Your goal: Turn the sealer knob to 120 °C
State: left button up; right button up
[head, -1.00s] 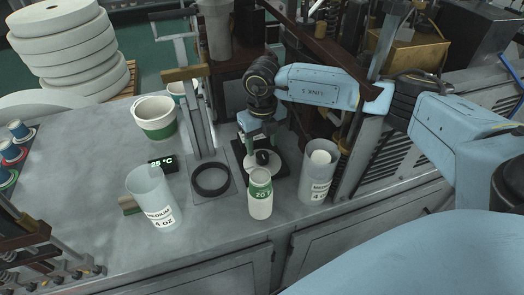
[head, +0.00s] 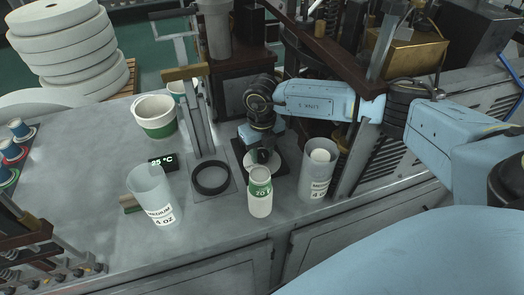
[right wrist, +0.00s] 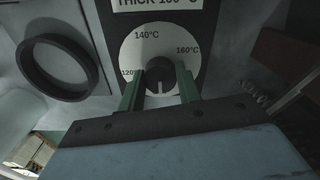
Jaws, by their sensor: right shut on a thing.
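The dark sealer knob (right wrist: 160,72) sits in the middle of a round white dial (right wrist: 130,50). The dial is marked 120, 140 and 160 °C; the 120 is partly covered by a finger. A light mark on the knob points toward the bottom of the picture. My right gripper (right wrist: 159,79) has its green fingers shut on the knob, one on each side. In the head view my right gripper (head: 261,146) reaches down over the dial (head: 277,163) and hides most of the knob. The display (head: 162,162) reads 25 °C. My left gripper is not in view.
A black ring (head: 211,177) lies left of the dial. A small green-labelled cup (head: 260,193) stands in front of it, with clear measuring cups at left (head: 152,196) and right (head: 318,172). A green-banded cup (head: 156,117) stands behind the display.

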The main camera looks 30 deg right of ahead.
jog(key=shift+m, duration=0.3)
jog(key=m, duration=0.3)
jog(key=shift+m+p, duration=0.3)
jog(key=shift+p, duration=0.1)
jog(key=m+p, duration=0.1)
jog(key=m, duration=0.2)
jog(key=shift+r+m, duration=0.1)
jog(key=shift+m, duration=0.2)
jog(key=m+p, duration=0.1)
jog(key=m, duration=0.3)
jog(key=shift+m, duration=0.3)
jog(key=shift+m+p, duration=0.95)
jog(key=shift+m, duration=0.65)
jog(key=o, duration=1)
